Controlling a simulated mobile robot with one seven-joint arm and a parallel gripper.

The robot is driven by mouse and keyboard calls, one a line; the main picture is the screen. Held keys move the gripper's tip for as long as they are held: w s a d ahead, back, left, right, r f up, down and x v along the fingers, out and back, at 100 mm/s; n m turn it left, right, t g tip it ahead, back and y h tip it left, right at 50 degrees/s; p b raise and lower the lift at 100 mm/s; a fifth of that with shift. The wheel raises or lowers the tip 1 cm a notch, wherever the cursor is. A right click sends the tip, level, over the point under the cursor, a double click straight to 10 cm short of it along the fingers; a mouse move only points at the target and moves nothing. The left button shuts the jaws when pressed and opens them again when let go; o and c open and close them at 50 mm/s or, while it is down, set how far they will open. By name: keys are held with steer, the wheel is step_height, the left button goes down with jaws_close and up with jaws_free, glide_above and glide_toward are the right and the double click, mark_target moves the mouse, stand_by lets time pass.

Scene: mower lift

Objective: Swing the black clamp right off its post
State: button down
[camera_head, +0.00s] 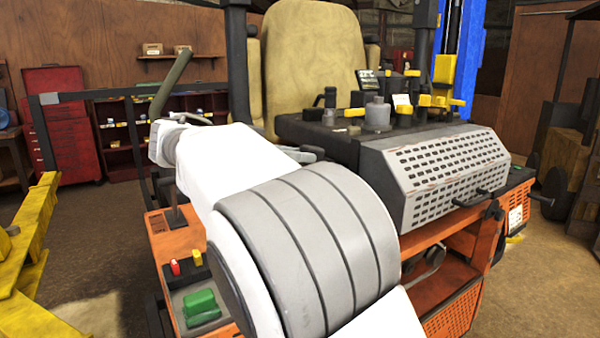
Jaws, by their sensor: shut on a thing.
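My gripper (160,143) is at the left of the view, at the far end of my white arm. Its fingertips are not clear. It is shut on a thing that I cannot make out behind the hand. A dark, tilted bar (173,84) rises just behind my gripper; whether it belongs to the black clamp, and whether it touches my gripper, I cannot tell. I cannot clearly pick out the black clamp or its post; my arm covers much of that area.
An orange machine with a perforated grey cover (440,170) stands at the right, its tan seat (312,65) behind. A black bar frame (110,94) crosses the left. A yellow frame (30,235) stands front left. A red cabinet (62,125) is behind, with open floor before it.

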steer(key=shift+s+a+f+t+h+b, duration=0.1)
steer(key=shift+a+t+h+b, duration=0.2)
steer(key=shift+b, duration=0.45)
steer(key=shift+d, duration=0.1)
steer(key=c, duration=0.5)
jaws_free()
steer(key=p+v, duration=0.1)
steer(key=v, duration=1.6)
steer(key=shift+s+a+f+p, duration=0.15)
steer(key=shift+a+p, duration=0.1)
steer(key=shift+p, duration=0.05)
steer(key=shift+d, duration=0.1)
